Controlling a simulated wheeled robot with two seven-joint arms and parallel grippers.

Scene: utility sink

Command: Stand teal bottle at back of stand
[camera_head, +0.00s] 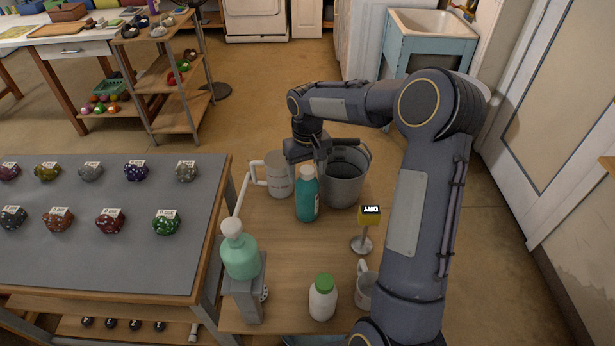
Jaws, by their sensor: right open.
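A teal bottle (307,201) with a white cap stands upright towards the back of the wooden stand (295,249). It is just in front of a grey bucket (345,184) and a white jug (279,181). My right gripper (307,164) is open and points down right at the bottle's cap. I cannot tell whether its fingers touch the cap. A paler green bottle (240,257) with a white top and a long spout sits on a grey block at the stand's left front. My left gripper is not in view.
A grey-topped table (110,258) with several labelled stones adjoins at left. The stand's middle is clear.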

